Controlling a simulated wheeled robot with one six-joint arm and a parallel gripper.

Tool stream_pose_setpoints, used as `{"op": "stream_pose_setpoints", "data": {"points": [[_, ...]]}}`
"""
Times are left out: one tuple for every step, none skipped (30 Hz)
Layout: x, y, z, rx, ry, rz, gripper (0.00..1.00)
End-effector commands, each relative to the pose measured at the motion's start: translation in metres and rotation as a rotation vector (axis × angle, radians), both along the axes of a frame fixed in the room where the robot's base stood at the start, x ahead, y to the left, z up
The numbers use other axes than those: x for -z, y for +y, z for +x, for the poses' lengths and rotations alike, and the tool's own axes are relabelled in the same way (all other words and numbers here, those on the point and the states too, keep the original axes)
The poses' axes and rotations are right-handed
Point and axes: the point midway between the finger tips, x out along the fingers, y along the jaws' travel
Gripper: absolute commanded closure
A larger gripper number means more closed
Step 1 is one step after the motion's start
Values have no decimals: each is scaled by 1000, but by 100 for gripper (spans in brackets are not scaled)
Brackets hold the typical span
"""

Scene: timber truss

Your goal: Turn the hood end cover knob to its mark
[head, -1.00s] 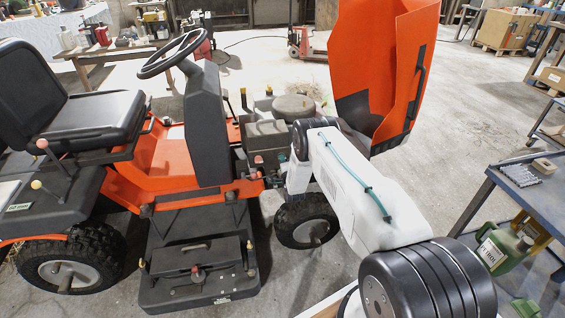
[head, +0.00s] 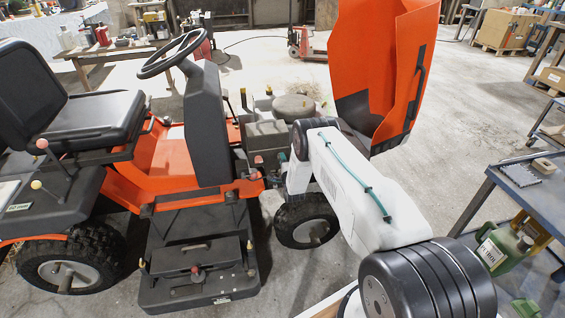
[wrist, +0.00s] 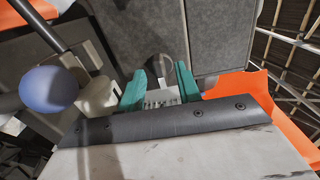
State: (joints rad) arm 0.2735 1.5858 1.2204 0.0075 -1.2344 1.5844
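The orange tractor's hood (head: 378,60) stands raised at its front end. In the wrist view, my gripper (wrist: 160,76) has its two teal fingers apart, one on each side of a dark rounded piece (wrist: 160,66) that looks like a knob. It sits in front of grey panels (wrist: 222,35). I cannot tell whether the fingers press on it. No mark can be made out. In the head view, my arm reaches to the engine side below the hood and hides most of the gripper and the knob.
A bluish ball-ended handle (wrist: 48,88) is close left of my gripper. An orange panel (wrist: 265,105) lies to its right. The steering wheel (head: 175,54) and black column stand left of my arm. A workbench (head: 530,200) and green can (head: 500,248) stand at the right.

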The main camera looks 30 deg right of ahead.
Motion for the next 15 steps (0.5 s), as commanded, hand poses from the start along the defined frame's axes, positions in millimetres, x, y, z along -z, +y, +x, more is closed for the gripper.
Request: {"op": "stream_pose_setpoints", "data": {"points": [[0,0,0,0,0,0,66],[0,0,0,0,0,0,66],[0,0,0,0,0,0,66],[0,0,0,0,-1,0,66],[0,0,0,0,-1,-1,66],[0,0,0,-1,0,-1,66],[0,1,-1,-1,0,-1,66],[0,1,-2,-1,0,-1,66],[0,2,-5,-1,1,-1,66],[0,3,-9,-1,2,0,66],[0,4,-13,-1,1,-1,66],[1,6,-19,-1,3,0,66],[0,7,-24,-1,2,0,66],[0,9,-29,0,3,0,66],[0,11,-36,0,2,0,66]]}}
